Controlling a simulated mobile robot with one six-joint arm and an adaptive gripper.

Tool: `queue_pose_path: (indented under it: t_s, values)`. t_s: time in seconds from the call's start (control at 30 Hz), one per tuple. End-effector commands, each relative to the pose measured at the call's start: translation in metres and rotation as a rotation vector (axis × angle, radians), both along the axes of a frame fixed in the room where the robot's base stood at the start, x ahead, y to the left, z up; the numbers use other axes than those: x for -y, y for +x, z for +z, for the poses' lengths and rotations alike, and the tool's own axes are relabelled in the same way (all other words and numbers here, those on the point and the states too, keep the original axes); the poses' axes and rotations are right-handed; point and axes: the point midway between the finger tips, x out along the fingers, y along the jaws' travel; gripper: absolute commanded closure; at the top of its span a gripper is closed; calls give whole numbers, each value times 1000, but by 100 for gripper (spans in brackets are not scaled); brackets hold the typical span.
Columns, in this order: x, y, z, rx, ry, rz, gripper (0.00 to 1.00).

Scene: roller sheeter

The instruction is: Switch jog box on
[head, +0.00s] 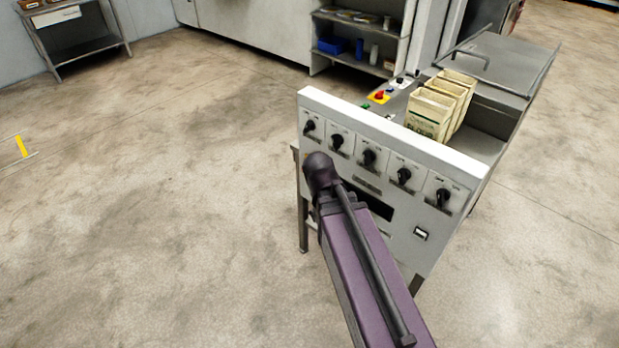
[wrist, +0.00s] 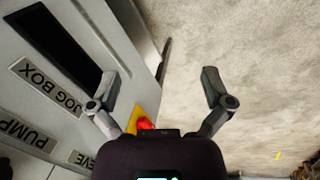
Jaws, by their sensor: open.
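The front panel (head: 330,107) of the machine has a row of several black knobs (head: 368,157), with a dark slot (head: 375,203) below them. In the wrist view, a plate lettered JOG BOX (wrist: 48,88) lies beside the dark slot (wrist: 55,42). Which control belongs to it cannot be told. A red button on a yellow plate (wrist: 145,123) shows near the panel's edge, partly hidden by my gripper. My gripper (wrist: 158,76) is open and empty, its left finger over the panel and its right finger over the floor. In the head view my arm hides the panel's left part and the gripper.
A small rocker-like control (head: 421,233) sits at the panel's lower right. A plate lettered PUMP (wrist: 25,130) is near my gripper. Paper flour bags (head: 432,110) and another red button (head: 379,95) are on top behind the panel. The floor (head: 150,200) to the left is clear.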

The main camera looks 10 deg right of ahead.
Motion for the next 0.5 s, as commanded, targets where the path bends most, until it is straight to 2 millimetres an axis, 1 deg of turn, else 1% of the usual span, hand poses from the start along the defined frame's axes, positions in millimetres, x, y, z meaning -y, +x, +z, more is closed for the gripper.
queue_pose_path:
  t_s: [0.03, 0.1, 0.3, 0.5]
  values:
    - [0, 8, -17, 0, -44, 54, 0]
    - [3, 17, -27, -2, -111, 138, 0]
    - [6, 43, -50, -29, -316, 377, 0]
    - [4, 71, -67, -83, -526, 606, 0]
